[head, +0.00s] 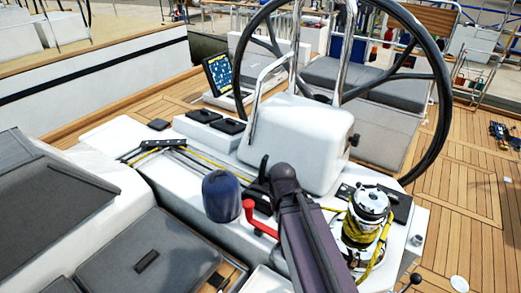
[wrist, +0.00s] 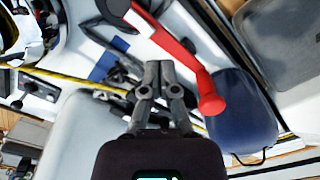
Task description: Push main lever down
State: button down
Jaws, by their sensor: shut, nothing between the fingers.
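My gripper (wrist: 153,72) is shut and empty in the wrist view. Its dark fingertips are close together above the white console (wrist: 90,125). A bank of dark levers (wrist: 112,38) lies just beyond and left of the fingertips. A red lever handle (wrist: 185,55) runs down past the right of the fingers, with a gap in the picture. It also shows in the head view (head: 259,221), left of my arm. No label shows which lever is the main one. In the head view, my arm hides part of the levers, and I cannot tell contact.
A dark blue rounded cover (head: 221,196) stands left of the red lever. A winch (head: 368,210) wrapped in yellow rope stands right of my arm. The large steering wheel (head: 441,85) and white pedestal (head: 300,135) rise behind. Yellow line (wrist: 75,80) crosses the console.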

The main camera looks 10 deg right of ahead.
jog(key=shift+w, duration=0.35)
jog(key=shift+w, duration=0.1)
jog(key=w+r+n+t+y+p, duration=0.1)
jog(key=w+r+n+p, duration=0.2)
jog(key=w, duration=0.6)
jog(key=w+r+n+t+y+p, duration=0.1)
jog(key=w+r+n+p, duration=0.2)
jog(key=w, duration=0.7)
jog(key=w+r+n+t+y+p, duration=0.2)
jog(key=w+r, duration=0.3)
jog(key=w, duration=0.4)
jog(key=shift+w+d+r+n+p, duration=0.2)
jog(key=shift+w+d+n+p, duration=0.1)
jog(key=shift+n+p, duration=0.2)
jog(key=shift+s, duration=0.1)
jog(key=shift+f, duration=0.1)
